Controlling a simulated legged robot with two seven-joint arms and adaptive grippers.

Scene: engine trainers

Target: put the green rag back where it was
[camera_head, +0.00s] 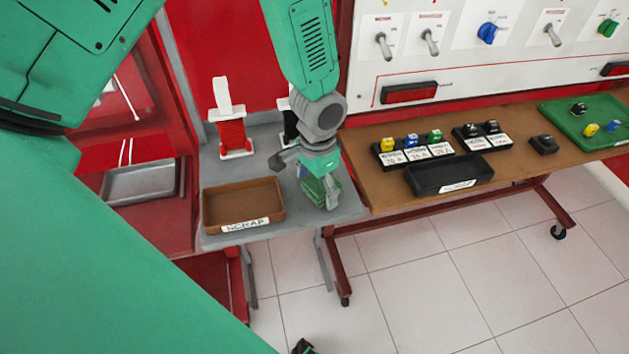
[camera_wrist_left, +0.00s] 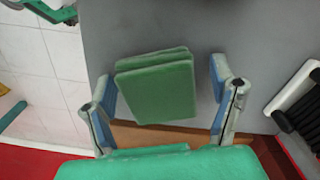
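The green rag (camera_wrist_left: 158,88) is a folded, flat square on the grey side table (camera_head: 350,206). It also shows in the head view (camera_head: 313,188), partly hidden by my left gripper (camera_head: 319,183). That gripper points down over the rag at the table's right part. In the wrist view its two blue-padded fingers stand on either side of the rag, with a gap visible at each side. It is open and holds nothing. A small dark and green part at the bottom edge of the head view looks like my right gripper (camera_head: 303,347); its fingers cannot be made out.
A brown scrap tray (camera_head: 243,188) sits left of the rag. A red spool stand (camera_head: 231,135) and a dark one stand behind. A wooden bench (camera_head: 385,196) adjoins at right, with a black bin (camera_head: 448,175), small switch blocks and a green tray (camera_head: 590,136).

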